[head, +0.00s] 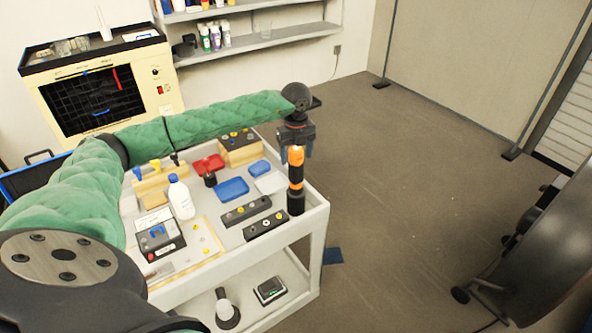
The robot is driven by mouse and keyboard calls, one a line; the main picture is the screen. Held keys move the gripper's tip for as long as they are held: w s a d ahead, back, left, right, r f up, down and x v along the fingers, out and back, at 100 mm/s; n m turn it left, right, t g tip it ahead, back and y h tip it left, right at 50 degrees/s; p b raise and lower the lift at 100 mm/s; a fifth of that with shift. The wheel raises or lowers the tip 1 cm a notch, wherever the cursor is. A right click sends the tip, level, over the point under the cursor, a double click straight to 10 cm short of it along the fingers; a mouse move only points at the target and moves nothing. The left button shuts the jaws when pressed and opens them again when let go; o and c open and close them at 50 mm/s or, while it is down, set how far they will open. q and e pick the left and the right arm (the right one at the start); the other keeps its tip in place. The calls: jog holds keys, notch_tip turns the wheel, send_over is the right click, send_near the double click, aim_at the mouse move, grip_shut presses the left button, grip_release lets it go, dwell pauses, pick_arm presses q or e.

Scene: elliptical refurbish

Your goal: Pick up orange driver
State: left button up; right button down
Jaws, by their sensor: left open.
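The orange driver (296,170) stands upright at the right corner of the white cart (318,215), orange at the top with black bands. Its lower end meets a black cylindrical base (296,202). My right gripper is not in view.
The cart top holds a white bottle (181,198), blue trays (232,189), a red tray (208,164) and dark blocks (265,225) left of the driver. A cream cabinet (150,80) stands behind. Open floor (400,190) lies to the right.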

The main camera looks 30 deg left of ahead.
pick_arm(q)
jog(key=shift+f, duration=0.15)
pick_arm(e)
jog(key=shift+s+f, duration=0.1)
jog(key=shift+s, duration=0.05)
pick_arm(q)
jog(key=c, duration=1.3)
jog(key=shift+c, duration=0.6)
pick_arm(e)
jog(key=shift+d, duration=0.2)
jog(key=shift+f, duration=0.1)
